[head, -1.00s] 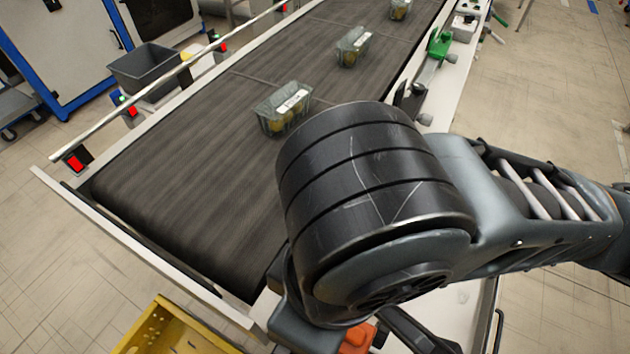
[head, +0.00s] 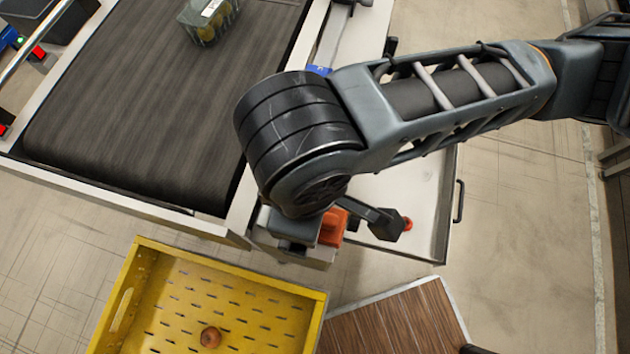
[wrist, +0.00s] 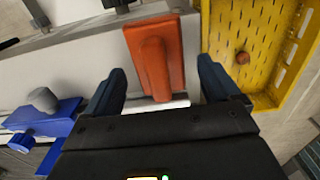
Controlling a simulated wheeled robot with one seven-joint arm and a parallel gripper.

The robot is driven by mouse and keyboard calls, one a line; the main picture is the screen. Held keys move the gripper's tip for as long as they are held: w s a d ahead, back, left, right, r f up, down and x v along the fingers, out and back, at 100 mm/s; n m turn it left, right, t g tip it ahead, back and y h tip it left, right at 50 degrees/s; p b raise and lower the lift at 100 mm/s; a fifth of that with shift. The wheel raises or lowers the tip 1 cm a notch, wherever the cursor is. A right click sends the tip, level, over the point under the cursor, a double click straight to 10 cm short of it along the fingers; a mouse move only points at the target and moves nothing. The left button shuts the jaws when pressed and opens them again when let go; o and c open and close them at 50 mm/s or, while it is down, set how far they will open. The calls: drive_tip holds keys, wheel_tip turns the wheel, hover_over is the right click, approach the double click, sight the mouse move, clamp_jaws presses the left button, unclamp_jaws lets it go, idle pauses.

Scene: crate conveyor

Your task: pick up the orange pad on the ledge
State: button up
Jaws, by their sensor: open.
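The orange pad (wrist: 155,57) lies on the pale ledge (wrist: 85,62) in the wrist view, with a raised orange grip along its middle. My gripper (wrist: 160,82) is open, with one dark finger on each side of the pad's near end. The jaws look empty, and I cannot tell how high they are above the pad. In the head view the pad (head: 333,227) shows only in part, beside my wrist, which hides the rest of it.
A yellow slotted crate (head: 225,268) with a round brown item (head: 211,337) inside stands close to the ledge. The conveyor belt (head: 160,90) carries a clear fruit punnet (head: 209,18). A blue clamp-like part (wrist: 42,120) is left of my gripper. A wooden surface (head: 395,325) is at lower right.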

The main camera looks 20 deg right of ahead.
drive_tip(key=shift+c, duration=0.3)
drive_tip(key=c, duration=1.2)
drive_tip(key=shift+o, duration=0.2)
drive_tip(key=shift+r, duration=0.15)
